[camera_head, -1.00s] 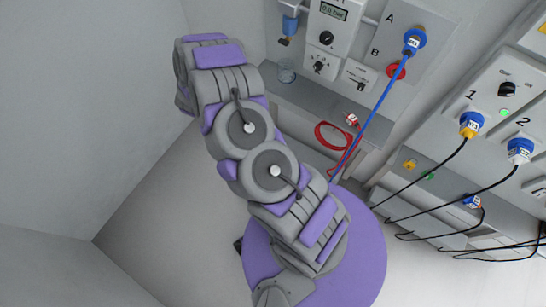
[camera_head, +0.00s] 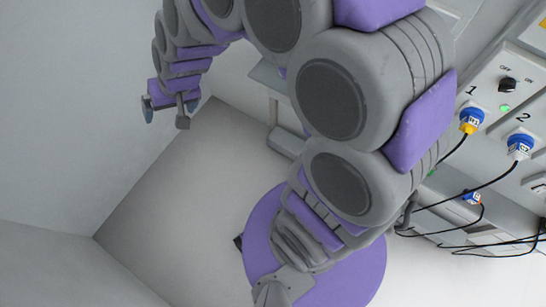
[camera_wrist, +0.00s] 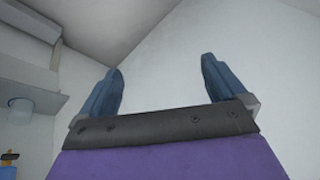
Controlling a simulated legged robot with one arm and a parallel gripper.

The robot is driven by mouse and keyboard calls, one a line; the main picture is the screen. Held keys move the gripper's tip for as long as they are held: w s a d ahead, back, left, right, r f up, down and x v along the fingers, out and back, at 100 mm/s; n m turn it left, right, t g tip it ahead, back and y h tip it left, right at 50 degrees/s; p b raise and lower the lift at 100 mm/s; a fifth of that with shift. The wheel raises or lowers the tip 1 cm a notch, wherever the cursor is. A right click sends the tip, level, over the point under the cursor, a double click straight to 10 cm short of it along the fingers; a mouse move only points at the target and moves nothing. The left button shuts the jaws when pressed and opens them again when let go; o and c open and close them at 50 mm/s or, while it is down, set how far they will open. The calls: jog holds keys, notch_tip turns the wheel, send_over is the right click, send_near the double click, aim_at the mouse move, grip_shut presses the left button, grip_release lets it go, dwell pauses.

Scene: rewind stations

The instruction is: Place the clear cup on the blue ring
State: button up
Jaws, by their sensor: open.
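In the head view, my gripper (camera_head: 165,117) hangs at the upper left near the pale wall, its two fingers apart with nothing between them. In the wrist view, my gripper (camera_wrist: 161,82) shows two blue fingers spread wide and empty, pointing at bare wall. A pale translucent cup (camera_wrist: 20,109), which looks like the clear cup, is at the left of the wrist view by the grey shelf, well apart from the fingers. The cup is hidden behind my arm in the head view.
A panel with plugs, including a yellow-and-blue one (camera_head: 471,121) and a white-and-blue one (camera_head: 519,146), is at the right with hanging black cables. A grey shelf (camera_wrist: 30,84) is at the wrist view's left. Open floor (camera_head: 175,190) lies below my gripper.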

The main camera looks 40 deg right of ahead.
jog(key=s+d+r+g+h, duration=0.1)
jog(key=s+d, duration=0.2)
jog(key=s, duration=0.5)
jog(key=s+d+r+n+g+h, duration=0.1)
jog(key=s+d, duration=0.3)
jog(key=s, duration=0.5)
jog(key=s+d+r+g+h, duration=0.1)
jog(key=s+d+r+g, duration=0.1)
jog(key=s, duration=0.7)
jog(key=shift+s+d+g+h, duration=0.25)
jog(key=shift+d+g+h, duration=0.25)
jog(key=shift+d, duration=0.5)
jog(key=shift+r, duration=0.1)
